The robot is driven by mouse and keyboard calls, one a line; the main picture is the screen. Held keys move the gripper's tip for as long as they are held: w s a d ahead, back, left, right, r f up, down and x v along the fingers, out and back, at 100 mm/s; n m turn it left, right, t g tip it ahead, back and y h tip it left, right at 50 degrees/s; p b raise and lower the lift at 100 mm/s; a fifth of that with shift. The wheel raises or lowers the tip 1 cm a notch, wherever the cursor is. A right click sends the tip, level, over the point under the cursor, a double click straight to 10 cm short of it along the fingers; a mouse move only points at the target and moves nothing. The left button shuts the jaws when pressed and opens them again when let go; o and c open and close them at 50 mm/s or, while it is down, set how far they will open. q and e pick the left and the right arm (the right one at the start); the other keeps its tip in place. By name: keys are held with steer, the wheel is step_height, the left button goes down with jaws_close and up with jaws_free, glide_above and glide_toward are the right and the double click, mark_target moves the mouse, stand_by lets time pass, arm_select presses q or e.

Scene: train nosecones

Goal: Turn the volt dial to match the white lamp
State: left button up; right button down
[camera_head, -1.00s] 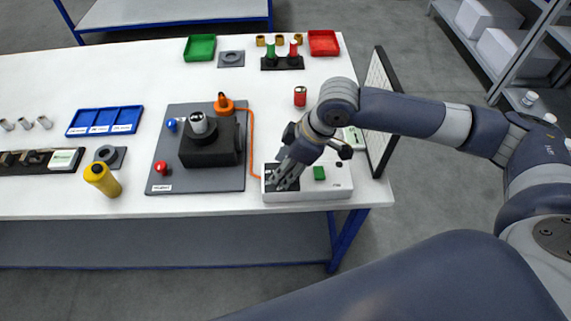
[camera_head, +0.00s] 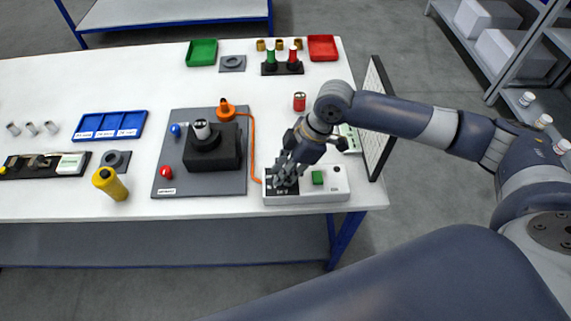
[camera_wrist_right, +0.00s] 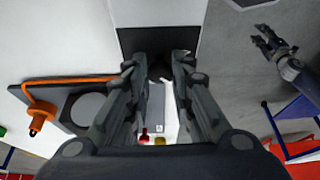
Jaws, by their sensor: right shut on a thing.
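The white control box (camera_head: 310,197) sits at the table's front right edge, with a dark panel on its left, a green button (camera_head: 318,177) and a small dark knob. My right gripper (camera_head: 282,182) points down at the dark panel and is shut on a small dark part there, taken as the volt dial; the fingers largely hide it. In the right wrist view, the fingers (camera_wrist_right: 160,75) straddle it against the dark panel (camera_wrist_right: 130,40). A white-topped cylinder (camera_head: 201,129), perhaps the white lamp, stands upright in a black block. My left gripper (camera_wrist_right: 272,45) shows off the table, its fingers apart.
The black block (camera_head: 212,158) is on a grey plate (camera_head: 175,190) with red and blue domes; an orange cable (camera_head: 252,150) runs to the box. A yellow cylinder (camera_head: 110,183) and blue tray (camera_head: 108,125) are left. An upright panel (camera_head: 376,120) stands right of the box.

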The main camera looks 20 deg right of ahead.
steer(key=shift+w+r+n+g+p, duration=0.2)
steer(key=shift+n+g+p, duration=0.15)
steer(key=shift+n, duration=0.55)
steer(key=shift+a+f+n+g, duration=0.1)
steer(key=shift+n+g, duration=0.25)
steer(key=shift+n, duration=0.55)
arm_select(q)
steer(key=shift+w+r, duration=0.1)
steer(key=shift+r, duration=0.65)
arm_select(e)
steer(key=shift+w+n+g, duration=0.2)
steer(key=shift+n+g, duration=0.7)
steer(key=shift+n, duration=1.4)
steer(key=c, duration=1.4)
jaws_free()
steer(key=shift+h, duration=0.3)
steer(key=shift+o, duration=0.2)
